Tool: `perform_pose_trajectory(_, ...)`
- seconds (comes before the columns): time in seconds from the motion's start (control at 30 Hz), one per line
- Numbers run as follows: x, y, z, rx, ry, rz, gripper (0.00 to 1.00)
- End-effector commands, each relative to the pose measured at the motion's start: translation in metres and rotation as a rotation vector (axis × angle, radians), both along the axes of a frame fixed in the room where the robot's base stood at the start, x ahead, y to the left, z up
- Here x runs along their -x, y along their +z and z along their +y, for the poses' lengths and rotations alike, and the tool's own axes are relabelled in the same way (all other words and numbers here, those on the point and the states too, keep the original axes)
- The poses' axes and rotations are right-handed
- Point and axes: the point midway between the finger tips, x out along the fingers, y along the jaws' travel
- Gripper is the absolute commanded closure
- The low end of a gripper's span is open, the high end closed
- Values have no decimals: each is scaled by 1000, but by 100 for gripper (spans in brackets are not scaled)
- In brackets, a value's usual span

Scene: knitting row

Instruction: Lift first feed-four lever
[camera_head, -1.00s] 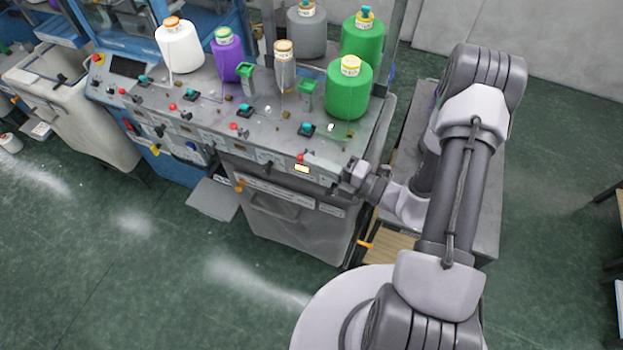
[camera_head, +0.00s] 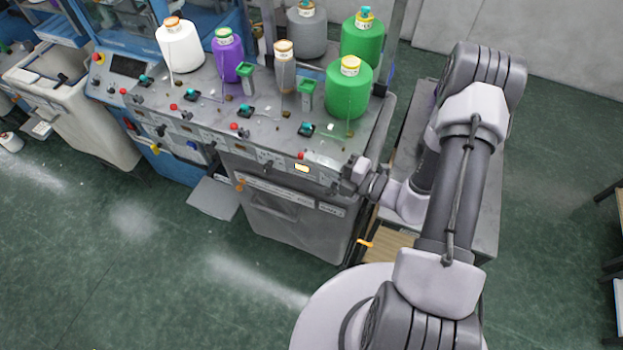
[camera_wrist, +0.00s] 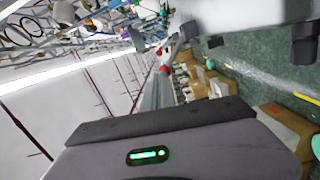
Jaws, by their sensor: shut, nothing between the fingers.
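The grey machine's front panel (camera_head: 228,142) carries a row of small levers and knobs in the head view. One dark lever (camera_head: 267,164) stands left of a lit yellow window (camera_head: 301,168). My gripper (camera_head: 346,178) is at the panel's right end, close to its front edge, right of the yellow window. It is shut with nothing held. It hides the panel's end there, and I cannot tell whether it touches a lever. I cannot make out which lever is the first feed-four one. The wrist view shows no clear lever.
Green yarn cones (camera_head: 348,90), a purple cone (camera_head: 229,58) and a white cone (camera_head: 180,48) stand on the machine top. A grey bin (camera_head: 295,222) sits below the panel. Green floor (camera_head: 150,270) is open in front.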

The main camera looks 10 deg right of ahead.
Motion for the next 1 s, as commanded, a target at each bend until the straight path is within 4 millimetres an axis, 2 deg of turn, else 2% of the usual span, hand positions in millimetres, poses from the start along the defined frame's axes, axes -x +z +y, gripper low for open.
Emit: perform_pose_trajectory(1.0, -3, 3, -2, -36, 0, 50, 100)
